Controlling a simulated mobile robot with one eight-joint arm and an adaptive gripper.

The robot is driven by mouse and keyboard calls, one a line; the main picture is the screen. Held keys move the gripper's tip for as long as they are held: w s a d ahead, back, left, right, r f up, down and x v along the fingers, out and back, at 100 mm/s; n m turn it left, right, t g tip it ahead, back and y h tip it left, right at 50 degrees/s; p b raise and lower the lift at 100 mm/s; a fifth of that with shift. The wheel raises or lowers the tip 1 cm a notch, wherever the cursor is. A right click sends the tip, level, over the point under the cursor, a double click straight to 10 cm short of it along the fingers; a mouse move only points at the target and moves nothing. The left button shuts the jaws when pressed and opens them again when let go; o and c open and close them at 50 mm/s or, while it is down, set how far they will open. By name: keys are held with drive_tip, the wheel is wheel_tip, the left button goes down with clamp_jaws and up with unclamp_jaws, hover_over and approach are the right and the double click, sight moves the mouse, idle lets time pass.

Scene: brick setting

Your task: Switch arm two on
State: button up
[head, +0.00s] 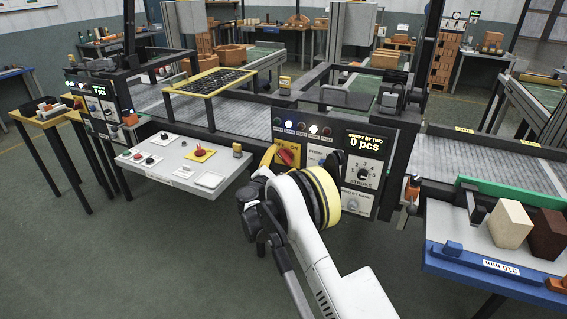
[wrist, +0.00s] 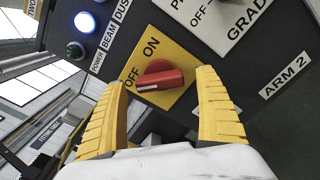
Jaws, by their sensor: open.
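The red rotary switch (wrist: 160,78) sits on a yellow plate (wrist: 174,48) marked OFF and ON, beside an ARM 2 label (wrist: 285,76). The white mark on its handle is at the left end, close to the word OFF. My gripper (wrist: 162,80) is open, with one yellow finger on each side of the switch. Whether the fingers touch it I cannot tell. In the head view the red switch (head: 288,156) shows on the dark panel just above my arm, which hides much of the gripper.
A blue-lit button (wrist: 85,22) and a green button (wrist: 75,50) are left of the plate. A GRAD-labelled plate (wrist: 235,25) is above right. A counter display (head: 368,140) reads 0 pcs. A grey control desk (head: 175,160) stands left; a blue-edged tray (head: 480,262) with blocks stands right.

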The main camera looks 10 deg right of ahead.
drive_tip(key=shift+w+d, duration=0.35)
drive_tip(key=shift+w, duration=0.1)
drive_tip(key=shift+c, duration=0.2)
drive_tip(key=c, duration=1.1)
drive_tip(key=shift+c, duration=0.3)
